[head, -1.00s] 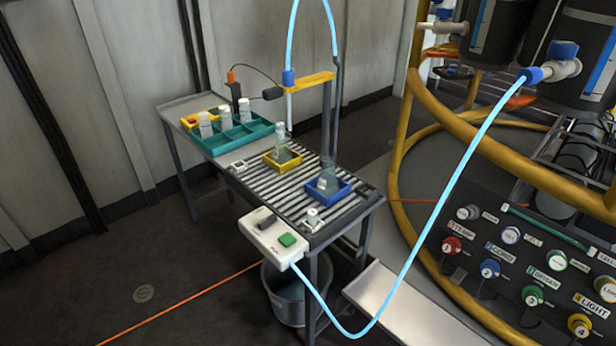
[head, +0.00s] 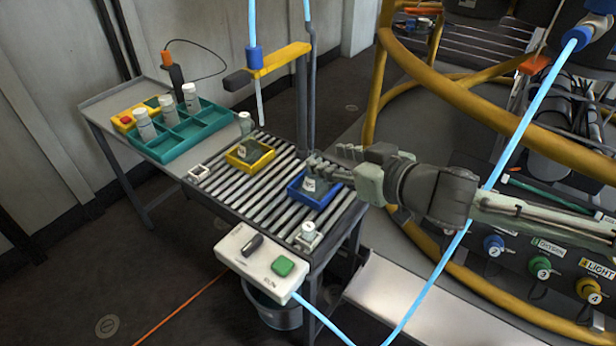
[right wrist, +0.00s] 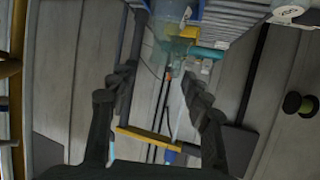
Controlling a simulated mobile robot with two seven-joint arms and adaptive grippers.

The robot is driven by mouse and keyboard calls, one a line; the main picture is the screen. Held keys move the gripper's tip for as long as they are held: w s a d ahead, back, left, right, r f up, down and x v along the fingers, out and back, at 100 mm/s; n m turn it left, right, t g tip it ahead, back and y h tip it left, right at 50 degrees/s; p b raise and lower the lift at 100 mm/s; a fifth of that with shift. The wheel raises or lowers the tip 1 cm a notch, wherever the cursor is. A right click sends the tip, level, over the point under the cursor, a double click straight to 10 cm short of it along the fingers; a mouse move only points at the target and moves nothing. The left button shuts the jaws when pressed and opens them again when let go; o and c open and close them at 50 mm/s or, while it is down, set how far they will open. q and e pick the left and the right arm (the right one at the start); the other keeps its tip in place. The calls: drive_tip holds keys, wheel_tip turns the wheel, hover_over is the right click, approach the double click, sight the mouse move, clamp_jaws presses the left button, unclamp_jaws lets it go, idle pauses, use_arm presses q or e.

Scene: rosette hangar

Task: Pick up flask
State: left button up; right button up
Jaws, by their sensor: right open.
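A grey-green flask (head: 313,182) with a pale label stands in the blue tray (head: 325,202) on the slatted bench. A second similar flask (head: 250,148) stands in the yellow tray (head: 262,163). My right gripper (head: 330,160) is at the blue tray's flask and hides its neck. In the right wrist view my right gripper (right wrist: 160,78) is open, its fingers well apart. A translucent flask (right wrist: 176,46) shows just beyond the fingertips, roughly between them, below a blue tray edge (right wrist: 187,10). I cannot tell whether a finger touches it. My left gripper is out of view.
A yellow post arm (head: 280,60) with a blue tube rises behind the trays. A teal rack (head: 182,140) with white-capped bottles stands at the left. A white switch box (head: 262,262) is at the front. Yellow railings (head: 400,75) curve at the right.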

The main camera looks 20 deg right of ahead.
sight(312, 154)
drive_tip(key=x, duration=0.6)
drive_tip(key=shift+s+f, duration=0.1)
drive_tip(key=shift+f, duration=0.05)
drive_tip(key=shift+c, duration=0.2)
drive_tip(key=shift+d, duration=0.1)
clamp_jaws()
